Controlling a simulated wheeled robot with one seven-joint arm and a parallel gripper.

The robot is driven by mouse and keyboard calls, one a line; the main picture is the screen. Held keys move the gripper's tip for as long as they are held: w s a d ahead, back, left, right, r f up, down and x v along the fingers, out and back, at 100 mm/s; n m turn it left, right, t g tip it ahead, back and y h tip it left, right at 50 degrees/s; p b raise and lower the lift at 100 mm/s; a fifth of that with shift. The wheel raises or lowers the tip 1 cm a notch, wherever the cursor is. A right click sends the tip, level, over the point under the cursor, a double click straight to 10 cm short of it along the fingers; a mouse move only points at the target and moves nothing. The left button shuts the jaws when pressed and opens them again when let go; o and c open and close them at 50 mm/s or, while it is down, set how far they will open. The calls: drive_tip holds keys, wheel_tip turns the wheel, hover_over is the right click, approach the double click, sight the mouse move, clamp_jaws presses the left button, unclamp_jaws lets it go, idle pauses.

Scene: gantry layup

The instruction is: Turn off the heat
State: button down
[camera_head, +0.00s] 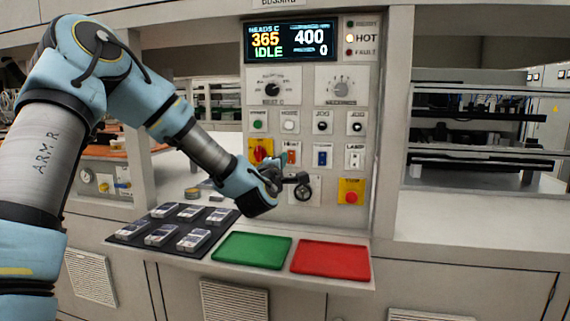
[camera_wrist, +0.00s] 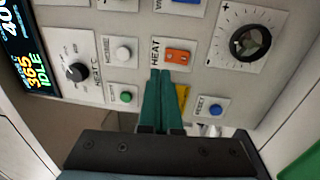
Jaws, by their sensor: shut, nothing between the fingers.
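The orange rocker switch labelled HEAT (camera_wrist: 179,56) is on the grey panel, just beyond my fingertips in the wrist view. In the head view the switch (camera_head: 292,157) shows just above and right of my gripper (camera_head: 278,170). My gripper also shows in the wrist view (camera_wrist: 160,74); its dark green fingers are together and empty, pointing at the panel near the switch's edge. I cannot tell whether they touch it. The display (camera_head: 287,41) reads 365, IDLE, 400 and 0. The HOT lamp (camera_head: 349,38) is lit.
Close by are a black handwheel (camera_wrist: 246,42), a blue RESET button (camera_wrist: 215,109), a green button (camera_wrist: 125,97) and a heat dial (camera_wrist: 76,72). A red button on yellow (camera_head: 351,194) is lower right. Green (camera_head: 252,251) and red (camera_head: 330,261) trays lie on the shelf below.

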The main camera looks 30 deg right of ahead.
drive_tip(key=b+v, duration=0.1)
drive_tip(key=v, duration=0.5)
drive_tip(key=shift+r+b, duration=0.4)
drive_tip(key=shift+r, duration=0.25)
drive_tip(key=w+a+f+m+g+y, duration=0.2)
drive_tip(key=a+f+m+g+y, duration=0.5)
drive_tip(key=a+f, duration=1)
drive_tip(key=s+a+m+g+y, duration=0.1)
drive_tip(key=s+a, duration=0.3)
drive_tip(key=a, duration=0.4)
drive_tip(key=s+a+f+m+g+y, duration=0.1)
drive_tip(key=s+a+g+y, duration=0.1)
drive_tip(key=s+a, duration=0.3)
drive_tip(key=s+a+f+m+g+y, duration=0.1)
drive_tip(key=s+a, duration=0.4)
drive_tip(key=a, duration=0.7)
drive_tip(key=shift+a+f+m+g+y, duration=0.2)
drive_tip(key=shift+m+g+y, duration=0.1)
drive_tip(key=shift+g+y, duration=0.6)
